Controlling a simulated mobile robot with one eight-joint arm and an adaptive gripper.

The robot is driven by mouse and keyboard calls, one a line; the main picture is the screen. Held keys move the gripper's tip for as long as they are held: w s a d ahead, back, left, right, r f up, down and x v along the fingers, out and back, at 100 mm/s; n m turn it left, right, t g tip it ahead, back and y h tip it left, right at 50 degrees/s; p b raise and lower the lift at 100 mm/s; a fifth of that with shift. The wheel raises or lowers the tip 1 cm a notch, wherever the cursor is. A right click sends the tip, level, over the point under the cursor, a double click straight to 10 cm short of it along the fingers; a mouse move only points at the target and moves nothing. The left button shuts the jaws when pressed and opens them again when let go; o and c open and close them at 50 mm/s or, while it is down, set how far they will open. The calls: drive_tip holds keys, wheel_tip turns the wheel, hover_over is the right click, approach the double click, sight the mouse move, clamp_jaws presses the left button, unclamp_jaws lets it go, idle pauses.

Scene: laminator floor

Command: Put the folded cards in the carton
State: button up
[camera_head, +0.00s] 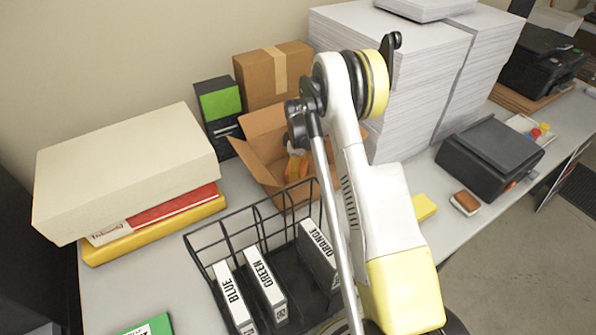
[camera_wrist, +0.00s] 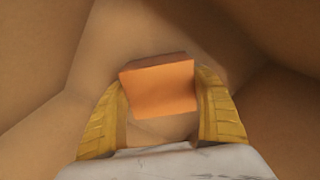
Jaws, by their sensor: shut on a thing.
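The open brown carton (camera_head: 262,124) stands on the table behind the black wire rack, flaps spread. My gripper (camera_head: 297,164) is down in its opening, partly hidden by my arm. In the wrist view, the carton's brown walls and floor (camera_wrist: 160,30) surround my gripper (camera_wrist: 163,105). Its yellow fingers are shut on an orange folded card (camera_wrist: 160,86), which is held between them inside the carton. Whether the card touches the carton floor cannot be told. No other folded cards can be made out in the carton.
The wire rack (camera_head: 213,235) with BLUE, GREEN and ORANGE boxes stands just in front of the carton. A taped brown box (camera_head: 262,78) is behind it, paper stacks (camera_head: 425,60) to the right. A large cream box (camera_head: 125,165) lies on the left.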

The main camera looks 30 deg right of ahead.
drive_tip(key=shift+s+r, duration=0.1)
drive_tip(key=o, duration=1.4)
